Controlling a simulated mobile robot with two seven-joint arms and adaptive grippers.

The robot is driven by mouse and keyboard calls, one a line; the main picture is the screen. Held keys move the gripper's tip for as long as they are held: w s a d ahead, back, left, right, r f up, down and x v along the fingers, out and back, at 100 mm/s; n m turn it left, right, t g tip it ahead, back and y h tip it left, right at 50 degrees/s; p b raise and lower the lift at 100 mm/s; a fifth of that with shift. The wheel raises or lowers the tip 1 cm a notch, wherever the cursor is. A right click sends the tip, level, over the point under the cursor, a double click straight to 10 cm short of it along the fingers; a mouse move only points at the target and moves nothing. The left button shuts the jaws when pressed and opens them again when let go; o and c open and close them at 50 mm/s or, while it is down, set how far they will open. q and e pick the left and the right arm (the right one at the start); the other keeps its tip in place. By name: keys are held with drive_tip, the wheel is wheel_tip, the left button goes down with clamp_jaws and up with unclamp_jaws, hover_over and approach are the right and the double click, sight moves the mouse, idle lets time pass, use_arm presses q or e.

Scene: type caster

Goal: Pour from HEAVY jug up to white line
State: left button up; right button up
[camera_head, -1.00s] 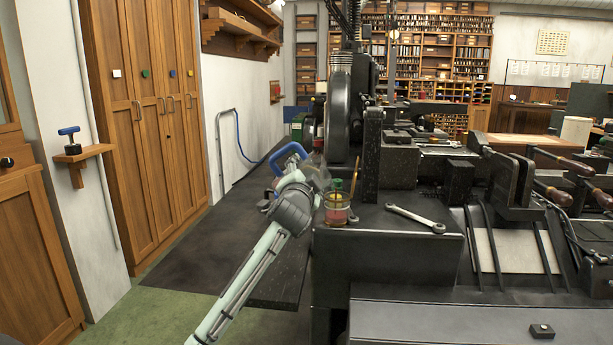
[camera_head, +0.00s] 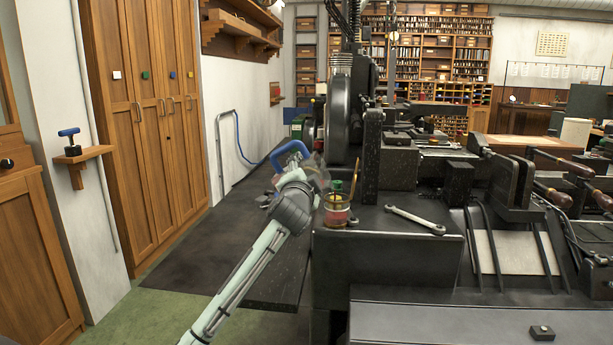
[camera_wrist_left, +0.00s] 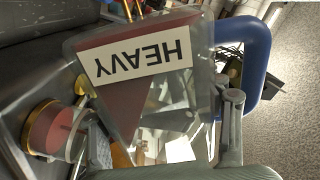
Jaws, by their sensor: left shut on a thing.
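The clear jug (camera_wrist_left: 205,88) has a blue handle (camera_head: 289,153) and a HEAVY label (camera_wrist_left: 143,65), which reads upside down in the left wrist view. Dark red liquid (camera_wrist_left: 125,105) shows inside it. My left gripper (camera_wrist_left: 232,125) is shut on the jug by the handle side and holds it tilted beside a clear cup (camera_head: 336,203). The cup stands upright on the black machine's near left corner. It holds red liquid and also shows in the left wrist view (camera_wrist_left: 52,130). I cannot make out a white line or a stream clearly. My right gripper is not in view.
A wrench (camera_head: 415,219) lies right of the cup on the black machine top (camera_head: 385,245). A dark upright post (camera_head: 371,155) stands close behind the cup. Something green (camera_head: 337,186) shows at the cup's rim. Wooden cabinets (camera_head: 150,130) line the left wall.

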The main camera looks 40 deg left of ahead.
use_arm(q)
drive_tip(key=shift+w+d+r+m, duration=0.15)
drive_tip(key=shift+d+r+m, duration=0.15)
drive_tip(key=shift+r+m, duration=0.5)
drive_tip(key=shift+w+d+r+m, duration=0.15)
drive_tip(key=shift+d+r+m, duration=0.15)
drive_tip(key=shift+m, duration=0.9)
idle(5.3)
